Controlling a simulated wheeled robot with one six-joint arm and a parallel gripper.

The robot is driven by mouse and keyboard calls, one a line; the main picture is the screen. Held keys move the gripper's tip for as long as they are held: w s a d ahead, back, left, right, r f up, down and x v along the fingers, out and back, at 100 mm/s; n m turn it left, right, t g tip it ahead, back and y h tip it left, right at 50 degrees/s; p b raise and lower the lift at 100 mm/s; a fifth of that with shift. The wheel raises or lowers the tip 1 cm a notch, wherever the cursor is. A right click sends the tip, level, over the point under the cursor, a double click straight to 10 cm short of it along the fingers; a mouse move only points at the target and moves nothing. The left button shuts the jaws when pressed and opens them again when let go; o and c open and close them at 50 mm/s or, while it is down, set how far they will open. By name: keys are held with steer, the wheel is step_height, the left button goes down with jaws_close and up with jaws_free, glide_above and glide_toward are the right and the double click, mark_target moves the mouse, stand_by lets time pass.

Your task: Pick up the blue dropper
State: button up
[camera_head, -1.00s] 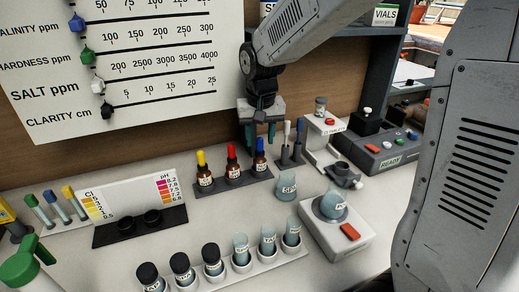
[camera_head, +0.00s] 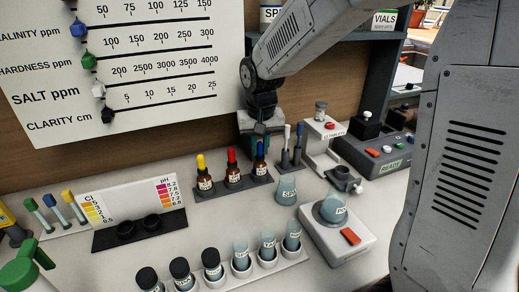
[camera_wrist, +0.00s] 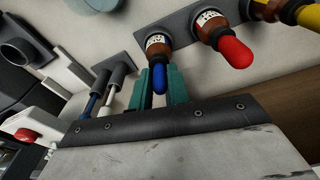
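The blue dropper (camera_head: 260,168) is a brown bottle with a blue bulb, standing at the right end of a small dark rack (camera_head: 215,195). Beside it stand a red-topped dropper (camera_head: 232,170) and a yellow-topped dropper (camera_head: 204,178). My gripper (camera_head: 261,143) is right above the blue dropper, pointing down. In the wrist view, the teal fingers of my gripper (camera_wrist: 160,84) lie on either side of the blue bulb of the blue dropper (camera_wrist: 158,78). The fingers look open, with little room beside the bulb; I cannot tell whether they touch it.
Two thin probes (camera_head: 291,150) stand close to the right of my gripper. A beaker (camera_head: 286,191) and a grey device with another beaker (camera_head: 336,240) are farther right. Several vials (camera_head: 240,255) sit in front. A chart board (camera_head: 120,65) stands behind.

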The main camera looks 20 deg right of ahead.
mark_target(262, 158)
step_height(262, 158, up, 7)
steer(key=s, duration=2)
steer(key=shift+r, duration=0.7)
steer(key=shift+a, duration=0.1)
